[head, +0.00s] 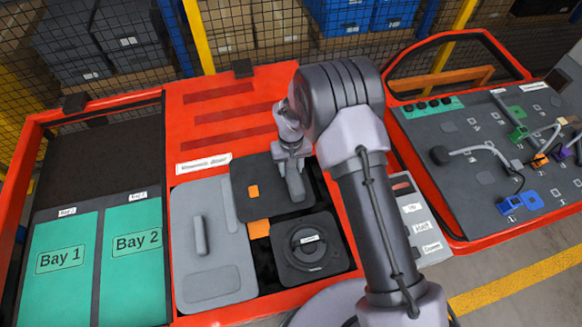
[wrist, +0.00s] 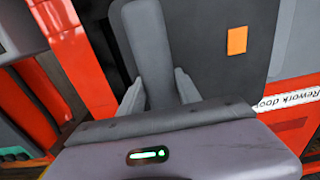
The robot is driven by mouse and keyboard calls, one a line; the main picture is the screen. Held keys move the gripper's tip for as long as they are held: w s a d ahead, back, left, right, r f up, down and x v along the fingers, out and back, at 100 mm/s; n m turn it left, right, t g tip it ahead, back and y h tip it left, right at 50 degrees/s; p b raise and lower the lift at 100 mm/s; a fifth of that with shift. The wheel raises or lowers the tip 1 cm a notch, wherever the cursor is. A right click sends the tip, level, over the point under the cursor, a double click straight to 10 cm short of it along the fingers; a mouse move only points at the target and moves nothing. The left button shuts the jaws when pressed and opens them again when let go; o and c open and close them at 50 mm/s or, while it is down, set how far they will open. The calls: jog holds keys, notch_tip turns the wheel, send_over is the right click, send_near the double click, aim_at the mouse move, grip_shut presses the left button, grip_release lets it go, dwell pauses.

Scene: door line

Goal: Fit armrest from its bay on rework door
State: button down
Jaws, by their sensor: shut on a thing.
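My gripper (head: 292,172) is shut on a grey upright bar that stands on a dark square panel (head: 272,188) with an orange patch; this looks like the armrest. In the wrist view the bar (wrist: 148,50) sits between the two fingers (wrist: 160,92), and the dark panel (wrist: 215,65) lies beyond it. The panel overlaps the upper right corner of a light grey panel (head: 213,280); I cannot tell how high it is. The red rework door (head: 225,100) is around and behind it, its label (head: 203,164) at the left.
A dark square part with a round knob (head: 310,248) sits just below, with an orange patch (head: 258,229) beside it. Green Bay 1 (head: 60,290) and Bay 2 (head: 135,285) look empty at left. Another red door (head: 480,130) with coloured clips is at right. A mesh fence stands behind.

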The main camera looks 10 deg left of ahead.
dwell(0.4)
jog(key=c, duration=0.8)
grip_release()
jog(key=shift+o, duration=0.2)
notch_tip(320, 180, up, 17)
jog(key=p, duration=0.2)
jog(key=shift+r, duration=0.2)
